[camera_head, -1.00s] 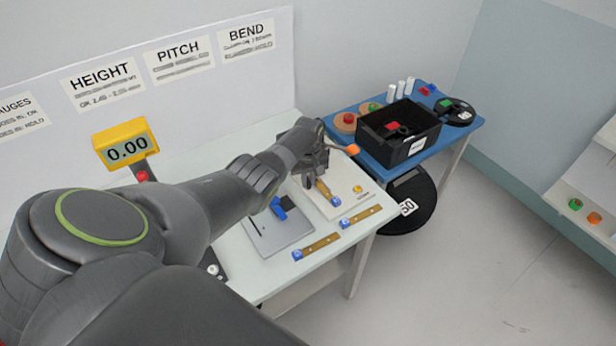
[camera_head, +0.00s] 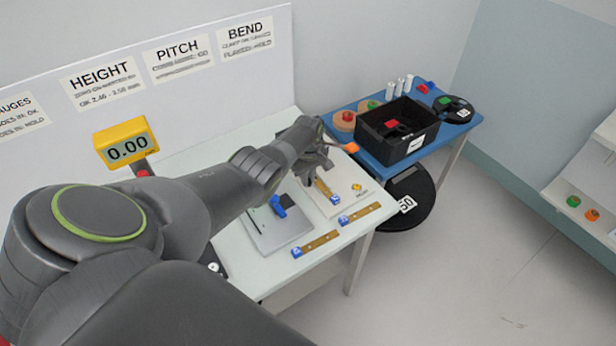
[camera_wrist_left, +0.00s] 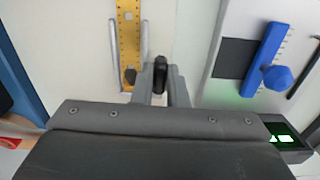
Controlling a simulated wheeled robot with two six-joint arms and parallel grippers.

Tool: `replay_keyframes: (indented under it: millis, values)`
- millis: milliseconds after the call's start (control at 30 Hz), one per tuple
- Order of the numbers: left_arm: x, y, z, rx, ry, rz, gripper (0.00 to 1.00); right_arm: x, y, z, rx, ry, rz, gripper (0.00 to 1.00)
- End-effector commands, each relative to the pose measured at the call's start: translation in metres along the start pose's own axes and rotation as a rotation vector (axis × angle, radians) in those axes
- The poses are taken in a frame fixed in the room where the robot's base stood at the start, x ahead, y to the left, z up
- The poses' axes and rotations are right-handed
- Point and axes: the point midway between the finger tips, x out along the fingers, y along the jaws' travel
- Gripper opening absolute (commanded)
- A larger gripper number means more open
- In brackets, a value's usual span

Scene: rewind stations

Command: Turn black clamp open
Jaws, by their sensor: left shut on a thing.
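My left gripper (camera_head: 322,167) is over the pale fixture plate (camera_head: 335,208) on the white table. In the left wrist view my left gripper (camera_wrist_left: 160,88) has its two grey fingers shut on the black clamp (camera_wrist_left: 160,72), a small dark knob-like part. The clamp stands beside a brass strip (camera_wrist_left: 128,35) that lies between two grey rails. In the head view the clamp is hidden by the hand. My right gripper is out of view.
A grey plate with a blue slider (camera_wrist_left: 263,58) lies beside the fixture. Two more brass strips (camera_head: 320,243) (camera_head: 362,213) with blue ends lie at the table's front. A blue table (camera_head: 458,128) with a black bin (camera_head: 425,143) stands to the right. An orange-tipped part (camera_head: 351,147) sticks out past the hand.

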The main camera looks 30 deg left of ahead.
Motion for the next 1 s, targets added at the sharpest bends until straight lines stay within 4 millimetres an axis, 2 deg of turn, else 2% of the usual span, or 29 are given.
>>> replay_keyframes:
  millis: [100,133,267,667,1000]
  values:
    - [-0.002,0.001,-0.002,0.001,0.005,0.004,0.00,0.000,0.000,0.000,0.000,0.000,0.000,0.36]
    - [-0.002,0.001,-0.002,0.001,0.005,0.004,0.17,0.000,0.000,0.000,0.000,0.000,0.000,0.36]
    - [-0.002,0.001,-0.001,0.002,0.004,0.003,0.34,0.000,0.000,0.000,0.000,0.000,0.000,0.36]
    - [-0.006,0.000,-0.001,0.001,0.002,0.001,0.35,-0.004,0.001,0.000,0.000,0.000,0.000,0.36]
    - [-0.050,0.001,-0.001,0.002,0.003,0.003,0.35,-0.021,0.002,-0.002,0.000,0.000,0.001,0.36]
